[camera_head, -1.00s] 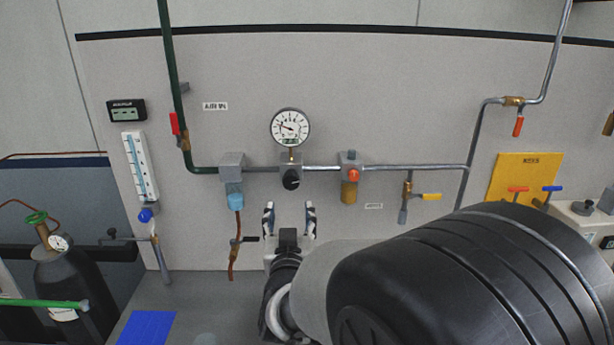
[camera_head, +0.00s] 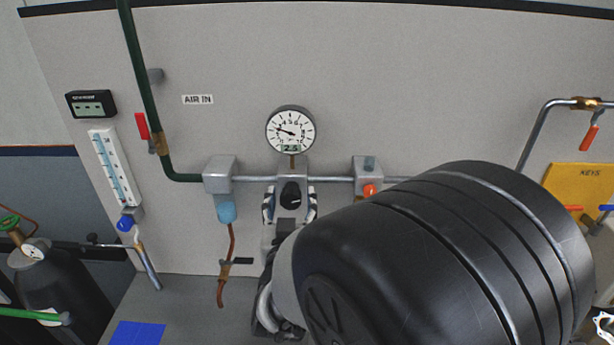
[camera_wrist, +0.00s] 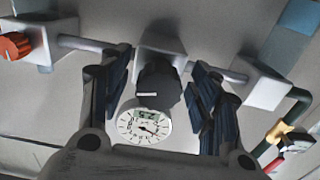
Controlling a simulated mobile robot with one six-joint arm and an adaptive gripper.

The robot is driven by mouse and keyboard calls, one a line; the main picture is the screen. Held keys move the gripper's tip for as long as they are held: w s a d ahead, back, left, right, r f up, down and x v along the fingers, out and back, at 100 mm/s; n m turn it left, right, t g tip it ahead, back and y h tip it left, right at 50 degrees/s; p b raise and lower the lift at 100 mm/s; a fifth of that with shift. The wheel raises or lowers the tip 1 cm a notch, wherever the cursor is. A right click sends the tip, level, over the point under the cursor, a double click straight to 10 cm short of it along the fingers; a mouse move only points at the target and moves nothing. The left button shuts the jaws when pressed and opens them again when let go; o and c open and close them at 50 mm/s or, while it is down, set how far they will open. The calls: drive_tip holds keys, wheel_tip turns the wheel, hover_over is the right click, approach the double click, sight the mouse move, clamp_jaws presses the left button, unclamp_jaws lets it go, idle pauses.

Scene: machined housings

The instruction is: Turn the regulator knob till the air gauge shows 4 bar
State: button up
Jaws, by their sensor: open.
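The black regulator knob (camera_head: 290,195) sits on a grey block below the round white air gauge (camera_head: 290,132). The gauge needle points left and slightly up; its small green display seems to read about 2.5, though the digits are tiny. My gripper (camera_head: 290,207) is open, with one finger on each side of the knob. In the wrist view the knob (camera_wrist: 157,86) lies between the two dark fingers, with a gap on each side.
A grey block with a blue bowl (camera_head: 227,210) stands left of the knob, and a block with an orange-red knob (camera_head: 369,190) stands right. A pipe joins them. A red-handled valve (camera_head: 142,126) is on the green pipe. My arm hides the lower right wall.

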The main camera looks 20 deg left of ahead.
drive_tip(key=shift+w+a, duration=0.1)
drive_tip(key=shift+w, duration=0.1)
drive_tip(key=shift+s, duration=0.15)
drive_tip(key=c, duration=1.1)
